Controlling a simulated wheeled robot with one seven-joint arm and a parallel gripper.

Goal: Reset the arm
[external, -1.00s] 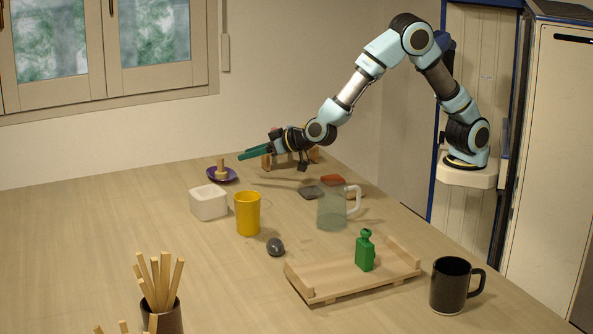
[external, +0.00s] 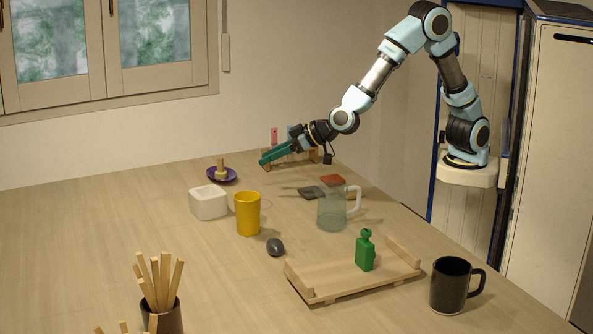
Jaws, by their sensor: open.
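My gripper (external: 264,160) has green fingers and hangs in the air over the back of the table, pointing left and slightly down. It looks empty. Behind it stands a wooden rack (external: 313,155) with a pink item (external: 274,136) upright near it; the gripper hides part of the rack. My arm reaches from the right, with its elbow high.
On the table (external: 120,230) stand a purple dish (external: 231,176) with a wooden piece, a white box (external: 208,203), a yellow cup (external: 248,214), a glass mug (external: 331,210), a grey mouse-like object (external: 275,247), a wooden tray (external: 330,283) with a green bottle (external: 365,252), and a black mug (external: 450,286).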

